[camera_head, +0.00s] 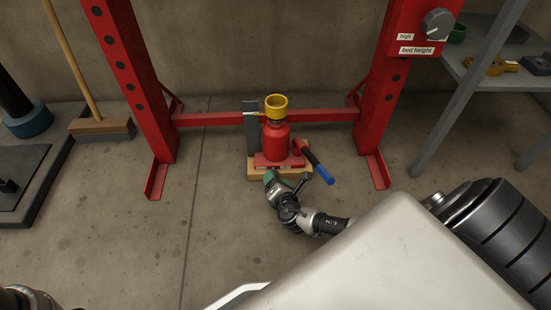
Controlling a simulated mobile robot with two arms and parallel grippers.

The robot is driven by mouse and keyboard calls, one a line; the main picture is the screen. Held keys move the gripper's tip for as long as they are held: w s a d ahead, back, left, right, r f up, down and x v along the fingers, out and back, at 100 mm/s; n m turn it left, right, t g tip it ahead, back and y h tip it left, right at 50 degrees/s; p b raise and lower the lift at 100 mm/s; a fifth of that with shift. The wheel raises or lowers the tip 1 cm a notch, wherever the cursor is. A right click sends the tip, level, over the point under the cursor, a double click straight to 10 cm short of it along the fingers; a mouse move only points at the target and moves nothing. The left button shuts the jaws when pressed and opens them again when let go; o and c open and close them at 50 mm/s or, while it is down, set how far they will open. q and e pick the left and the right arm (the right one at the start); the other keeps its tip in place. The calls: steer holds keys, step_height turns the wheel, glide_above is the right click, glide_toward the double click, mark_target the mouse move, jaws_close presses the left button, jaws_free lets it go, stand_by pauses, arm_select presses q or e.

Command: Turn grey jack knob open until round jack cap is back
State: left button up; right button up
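A red bottle jack (275,142) stands upright on a red plate over a wooden board (256,176), in the middle of the red frame. A round yellow jack cap (276,107) sits on top, raised above the red body by a short neck. My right gripper (284,180) is at the front of the jack base, close to it. A green tip shows there, but the finger gap is too small to read. The grey jack knob is not clearly visible; my gripper may hide it. My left gripper is not in view; only a bit of dark arm shows at bottom left.
A jack lever with a blue grip (320,169) points toward me, right of the jack. A grey upright bar (251,130) stands behind left. Red posts flank the jack. A bed-height dial (438,24) is on the right post.

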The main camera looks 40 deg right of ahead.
steer(key=shift+w+d+f, duration=0.15)
steer(key=shift+w, duration=0.35)
